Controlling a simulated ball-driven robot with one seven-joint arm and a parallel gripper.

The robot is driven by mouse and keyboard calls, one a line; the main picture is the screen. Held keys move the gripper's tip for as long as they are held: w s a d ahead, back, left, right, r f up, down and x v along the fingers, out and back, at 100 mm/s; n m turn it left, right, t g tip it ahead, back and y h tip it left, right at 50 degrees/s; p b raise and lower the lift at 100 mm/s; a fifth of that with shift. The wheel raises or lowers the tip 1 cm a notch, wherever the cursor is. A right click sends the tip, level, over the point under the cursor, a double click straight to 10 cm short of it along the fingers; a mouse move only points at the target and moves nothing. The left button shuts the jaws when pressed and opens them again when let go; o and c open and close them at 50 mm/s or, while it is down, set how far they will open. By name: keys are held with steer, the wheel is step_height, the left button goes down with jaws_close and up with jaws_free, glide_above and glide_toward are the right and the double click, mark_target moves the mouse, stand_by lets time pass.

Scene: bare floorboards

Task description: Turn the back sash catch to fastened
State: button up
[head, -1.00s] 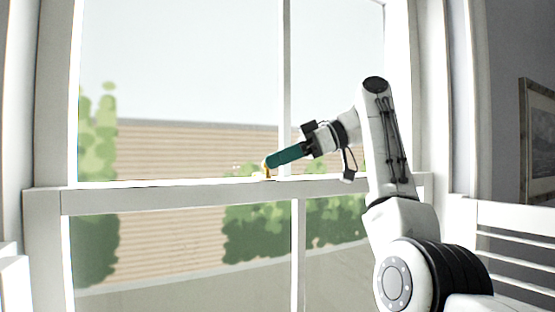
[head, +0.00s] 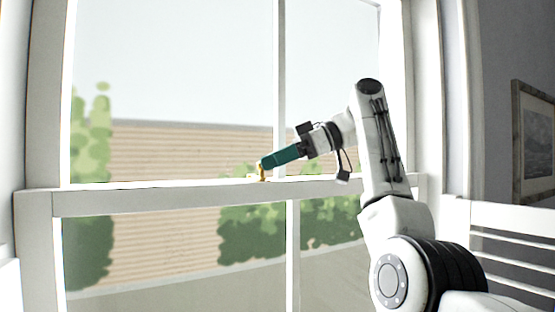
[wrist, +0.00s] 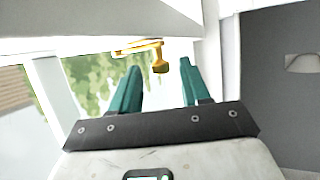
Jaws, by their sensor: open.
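The sash catch (head: 262,173) is a small yellow-gold fitting on the white meeting rail (head: 150,198) of the window. In the wrist view the catch (wrist: 158,58) shows a bar reaching left and a knob end hanging between my fingers, nearer the top of the picture. My gripper (head: 264,165) has green fingers and is at the catch in the head view, hiding part of it. In the wrist view my gripper (wrist: 160,75) is open, with the knob end between the two fingertips. I cannot tell whether either finger touches it.
An upright glazing bar (head: 279,90) stands behind the gripper. Window panes show a fence and bushes outside. A white slatted piece (head: 510,235) stands at lower right, and a framed picture (head: 533,140) hangs on the grey wall.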

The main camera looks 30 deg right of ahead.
steer(key=v, duration=1)
steer(key=shift+d, duration=0.4)
steer(key=shift+s, duration=0.15)
